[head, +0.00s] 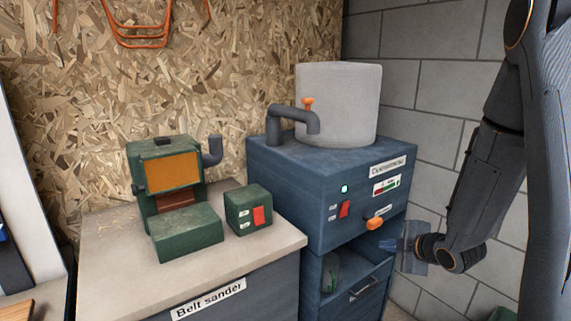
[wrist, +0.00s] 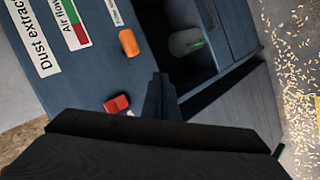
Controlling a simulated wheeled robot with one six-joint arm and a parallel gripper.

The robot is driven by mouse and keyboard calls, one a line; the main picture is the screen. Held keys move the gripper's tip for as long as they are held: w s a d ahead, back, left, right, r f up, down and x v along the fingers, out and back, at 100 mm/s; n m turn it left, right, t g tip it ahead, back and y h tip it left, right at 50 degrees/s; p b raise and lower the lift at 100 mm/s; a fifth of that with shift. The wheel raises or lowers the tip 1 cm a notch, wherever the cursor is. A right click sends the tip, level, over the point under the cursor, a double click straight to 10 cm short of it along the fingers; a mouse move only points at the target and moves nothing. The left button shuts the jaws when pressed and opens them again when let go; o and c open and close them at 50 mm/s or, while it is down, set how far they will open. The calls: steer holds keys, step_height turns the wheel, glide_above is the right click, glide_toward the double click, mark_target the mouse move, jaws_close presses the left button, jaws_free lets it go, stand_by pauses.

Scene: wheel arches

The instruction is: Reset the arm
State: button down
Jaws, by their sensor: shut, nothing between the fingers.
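My arm (head: 480,170) comes down from the top right in the head view. My gripper (head: 400,245) is at its lower end, beside the blue dust extractor cabinet (head: 290,185) and just below its orange knob (head: 375,223). In the wrist view my gripper (wrist: 161,88) has its fingers together with nothing in them. It points at the cabinet front, between the red switch (wrist: 117,103) and the open compartment. I cannot tell whether the fingertips touch the cabinet.
A clear container (head: 330,272) stands in the open compartment above a drawer with a handle (head: 363,287). A grey drum (head: 340,100) tops the cabinet. A green belt sander (head: 170,190) and green switch box (head: 248,210) stand on the bench (head: 110,240). Wood chips (wrist: 295,90) litter the floor.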

steer(key=s+a+r+m+g+h, duration=0.1)
steer(key=s+a+m+g, duration=0.2)
steer(key=s, duration=0.6)
steer(key=s+a+r+m+g+h, duration=0.1)
steer(key=s+a+m+g, duration=0.3)
steer(key=s+m, duration=0.4)
steer(key=s+a+r+m+g, duration=0.3)
steer(key=s+m, duration=0.2)
steer(key=s, duration=0.5)
steer(key=shift+a+m+g+h, duration=0.3)
steer(key=shift+a+m+h, duration=0.1)
steer(key=shift+r, duration=0.1)
